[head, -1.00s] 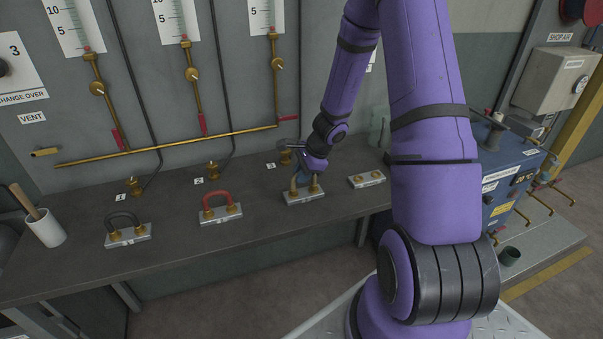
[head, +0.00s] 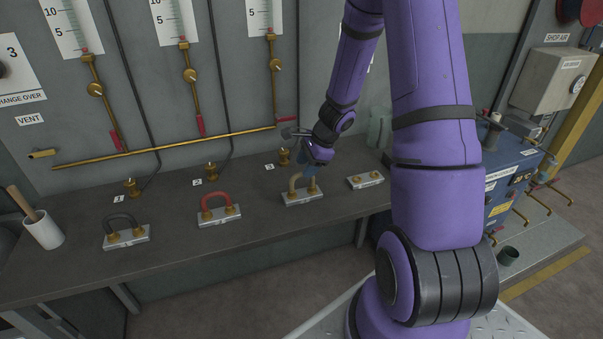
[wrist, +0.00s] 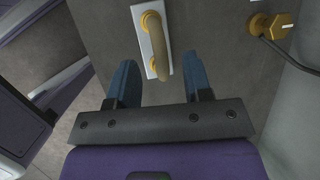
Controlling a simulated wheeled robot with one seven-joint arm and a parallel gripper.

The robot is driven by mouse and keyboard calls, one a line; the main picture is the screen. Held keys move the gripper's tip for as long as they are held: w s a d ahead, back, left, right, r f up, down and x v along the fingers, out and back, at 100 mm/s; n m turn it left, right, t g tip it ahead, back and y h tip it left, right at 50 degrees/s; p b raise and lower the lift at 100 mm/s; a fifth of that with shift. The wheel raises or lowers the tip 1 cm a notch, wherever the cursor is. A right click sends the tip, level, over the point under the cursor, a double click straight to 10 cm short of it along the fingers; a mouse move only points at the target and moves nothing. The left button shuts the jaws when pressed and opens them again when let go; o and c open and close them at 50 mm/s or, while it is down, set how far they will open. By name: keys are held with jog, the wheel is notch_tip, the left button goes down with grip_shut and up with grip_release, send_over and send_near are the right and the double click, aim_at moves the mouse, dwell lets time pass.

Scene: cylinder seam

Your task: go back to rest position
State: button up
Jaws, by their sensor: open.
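My gripper (head: 308,168) is over the bench in the head view, just above and behind the tan U-shaped hose (head: 296,183) on its brass fittings and pale block. In the wrist view my gripper (wrist: 158,82) is open, its two blue fingers apart with nothing between them. The tan hose (wrist: 161,45) lies ahead of the fingertips in that view, apart from them, with both ends seated in the brass fittings. My gripper and wrist partly hide the hose's far end in the head view.
A red hose (head: 216,198) and a black hose (head: 121,220) stand on blocks to the left. A white cup (head: 42,230) with a wooden handle stands far left. Brass pipes (head: 165,145) run along the wall panel behind the bench (head: 180,245).

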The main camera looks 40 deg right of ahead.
jog(key=v, duration=0.6)
jog(key=shift+s+r, duration=0.1)
jog(key=shift+r, duration=0.15)
jog(key=s+a+r+n+h, duration=0.1)
jog(key=s+a+r+n, duration=0.4)
jog(key=r, duration=0.4)
jog(key=s+a+r+n, duration=0.3)
jog(key=a+r+n, duration=0.3)
jog(key=a+r, duration=0.15)
jog(key=s+a+r+n+t+h, duration=0.1)
jog(key=s+r+n, duration=0.3)
jog(key=s, duration=0.3)
jog(key=s+a+r+n+t+h, duration=0.1)
jog(key=s+a+r+n, duration=0.1)
jog(key=s+r+n, duration=0.3)
jog(key=s, duration=0.3)
jog(key=shift+s+a+r+n+h, duration=0.15)
jog(key=shift+s+r+n+h, duration=0.15)
jog(key=shift+r+n+h, duration=0.1)
